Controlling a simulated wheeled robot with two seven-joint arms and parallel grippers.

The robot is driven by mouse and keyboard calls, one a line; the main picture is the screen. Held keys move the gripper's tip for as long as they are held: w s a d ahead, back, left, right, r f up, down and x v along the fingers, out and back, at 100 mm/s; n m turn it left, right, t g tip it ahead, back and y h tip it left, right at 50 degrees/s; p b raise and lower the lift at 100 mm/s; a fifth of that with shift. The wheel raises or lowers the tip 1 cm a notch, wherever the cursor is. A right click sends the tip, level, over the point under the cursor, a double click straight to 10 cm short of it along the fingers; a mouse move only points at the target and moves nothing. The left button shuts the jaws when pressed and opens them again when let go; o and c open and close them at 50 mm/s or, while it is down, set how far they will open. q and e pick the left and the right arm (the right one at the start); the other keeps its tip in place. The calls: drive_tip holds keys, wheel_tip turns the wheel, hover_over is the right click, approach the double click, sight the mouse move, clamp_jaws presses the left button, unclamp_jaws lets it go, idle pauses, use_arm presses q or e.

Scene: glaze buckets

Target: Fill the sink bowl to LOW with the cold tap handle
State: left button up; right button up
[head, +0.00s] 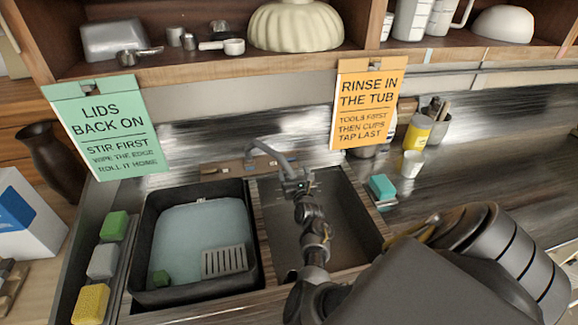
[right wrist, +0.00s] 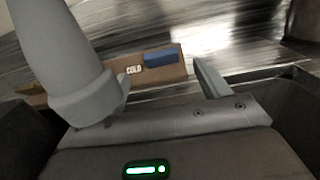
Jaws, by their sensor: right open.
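In the right wrist view, the blue cold tap handle (right wrist: 162,57) sits on a brown plate beside a COLD label (right wrist: 134,70). My right gripper (right wrist: 165,80) is open, its fingers short of the plate, with the handle seen beyond the gap between them. In the head view, my right gripper (head: 299,186) is over the back of the sink bowl (head: 345,215), close to the grey tap (head: 262,150). The handle is not distinct there. The bowl looks grey and empty where it shows; no LOW mark is readable. My left gripper is out of view.
A dark tub (head: 152,235) of bluish water, holding a grate and a green block, stands left of the bowl. Sponges (head: 103,260) lie at the left edge. A teal sponge (head: 382,187) and white cup (head: 412,164) stand on the right. Two signs hang above.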

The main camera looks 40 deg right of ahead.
sight(289, 161)
drive_tip(key=b+x, duration=0.1)
drive_tip(key=x, duration=0.1)
drive_tip(key=b+x, duration=0.1)
drive_tip(key=x, duration=0.1)
drive_tip(key=b+x, duration=0.1)
drive_tip(key=shift+w+d+f+b, duration=0.25)
drive_tip(key=shift+w+b, duration=0.05)
drive_tip(key=shift+b, duration=0.1)
drive_tip(key=shift+w+d+r, duration=0.2)
drive_tip(key=shift+w, duration=0.3)
drive_tip(key=shift+c, duration=0.4)
